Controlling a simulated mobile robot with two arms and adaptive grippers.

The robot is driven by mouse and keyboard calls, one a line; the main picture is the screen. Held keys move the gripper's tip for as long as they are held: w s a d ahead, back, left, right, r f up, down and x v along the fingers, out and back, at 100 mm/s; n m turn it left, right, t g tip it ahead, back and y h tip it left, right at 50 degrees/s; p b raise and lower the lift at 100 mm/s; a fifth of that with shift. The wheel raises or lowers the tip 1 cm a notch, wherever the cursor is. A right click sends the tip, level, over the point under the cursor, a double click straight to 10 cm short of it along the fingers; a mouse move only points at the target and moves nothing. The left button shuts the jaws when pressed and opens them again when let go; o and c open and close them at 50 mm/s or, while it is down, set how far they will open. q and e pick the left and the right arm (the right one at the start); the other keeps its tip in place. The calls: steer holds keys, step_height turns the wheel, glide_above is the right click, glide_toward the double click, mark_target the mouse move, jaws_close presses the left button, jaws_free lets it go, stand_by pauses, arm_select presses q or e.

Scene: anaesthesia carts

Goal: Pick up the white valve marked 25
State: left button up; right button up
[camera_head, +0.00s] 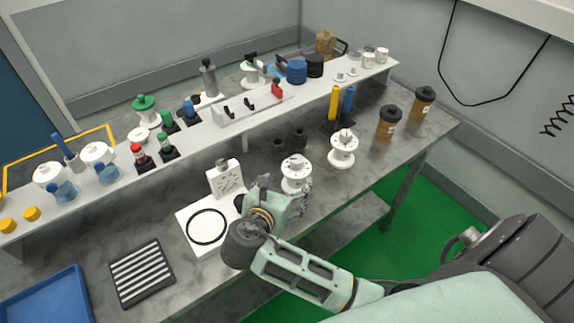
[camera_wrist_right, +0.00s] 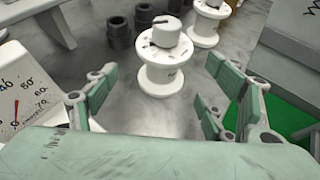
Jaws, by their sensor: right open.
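Two white spool-shaped valves stand upright on the grey worktop. The nearer valve (camera_head: 295,175) is just beyond my right gripper (camera_head: 292,203). The other valve (camera_head: 342,150) stands further right. In the right wrist view the nearer valve (camera_wrist_right: 162,72) is ahead, between the lines of the open fingers (camera_wrist_right: 153,92), with a white knob on top. The second valve (camera_wrist_right: 207,24) is behind it to the right. Small dark marks show on the nearer valve, but I cannot read a number on either. My right gripper is open and empty. My left gripper is out of view.
Dark cylinders (camera_wrist_right: 122,33) stand behind the nearer valve. A white gauge box (camera_head: 227,180) and a white plate with a black ring (camera_head: 190,238) are left of my gripper. A raised white shelf (camera_head: 210,132) runs behind. Brown jars (camera_head: 388,122) stand right.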

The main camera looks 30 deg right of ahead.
mark_target(293, 172)
steer(key=shift+w+d+h, duration=0.15)
steer(key=shift+w+d, duration=0.3)
steer(key=shift+w, duration=0.2)
steer(key=shift+w+d+h, duration=0.15)
steer(key=shift+w+d, duration=0.25)
steer(key=shift+w, duration=0.2)
steer(key=shift+d, duration=0.35)
steer(key=shift+w+d+f+p, duration=0.15)
steer(key=shift+w+d+p, duration=0.15)
steer(key=shift+d, duration=0.25)
steer(key=shift+w+d+f+p, duration=0.1)
steer(key=shift+w+d+p, duration=0.05)
steer(key=shift+d+p, duration=0.35)
steer(key=shift+x, duration=1.1)
steer(key=shift+w+f, duration=0.2)
steer(key=shift+f, duration=0.1)
steer(key=shift+s, duration=0.1)
steer(key=shift+c, duration=0.6)
steer(key=c, duration=0.6)
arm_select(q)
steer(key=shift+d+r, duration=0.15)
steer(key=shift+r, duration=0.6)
arm_select(e)
steer(key=c, duration=0.6)
steer(key=shift+r, duration=0.1)
